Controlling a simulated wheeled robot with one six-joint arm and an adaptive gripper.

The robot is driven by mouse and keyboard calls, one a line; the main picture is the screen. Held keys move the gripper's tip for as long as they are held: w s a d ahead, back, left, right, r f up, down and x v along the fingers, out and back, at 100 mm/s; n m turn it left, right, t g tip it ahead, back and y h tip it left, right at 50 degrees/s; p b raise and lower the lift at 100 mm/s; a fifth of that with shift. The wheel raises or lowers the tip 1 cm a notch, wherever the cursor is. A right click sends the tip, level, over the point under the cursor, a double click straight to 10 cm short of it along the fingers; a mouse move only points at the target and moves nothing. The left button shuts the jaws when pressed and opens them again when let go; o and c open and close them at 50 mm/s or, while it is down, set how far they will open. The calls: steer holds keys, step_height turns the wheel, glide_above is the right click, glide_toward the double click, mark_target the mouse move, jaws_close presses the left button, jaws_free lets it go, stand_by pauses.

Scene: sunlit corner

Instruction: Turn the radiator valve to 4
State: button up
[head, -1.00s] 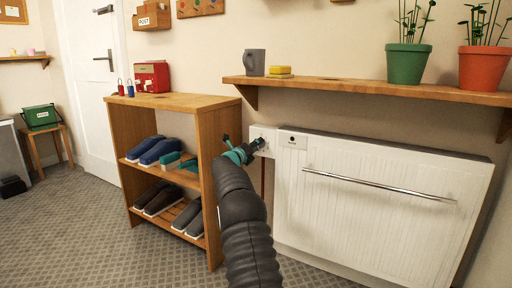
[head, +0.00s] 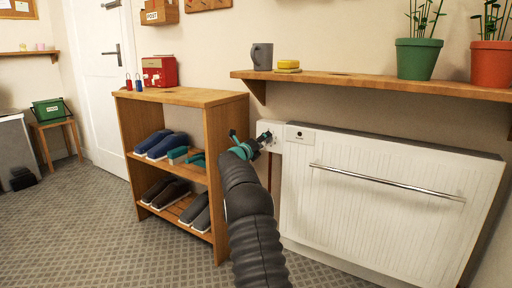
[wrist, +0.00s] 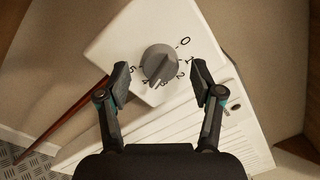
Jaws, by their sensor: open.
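The radiator valve is a grey round knob (wrist: 158,63) with a raised grip bar, on a white plate (wrist: 128,32) marked 0 to 5. The bar slants, its lower end near the 3 and 4 marks; I cannot tell the exact setting. My gripper (wrist: 161,70) is open, with one finger on each side of the knob and visible gaps between. In the head view my gripper (head: 264,139) is at the white valve box (head: 270,128), left of the white radiator (head: 385,205), and hides most of the knob.
A wooden shelf (head: 350,79) above the radiator holds a grey mug (head: 262,57), a yellow sponge (head: 288,65) and plant pots. A wooden shoe rack (head: 229,165) stands close to the left of my arm. A metal rail (head: 385,182) crosses the radiator front.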

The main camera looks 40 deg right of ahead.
steer(key=v, duration=1.1)
steer(key=shift+s+a, duration=0.1)
steer(key=shift+a, duration=0.05)
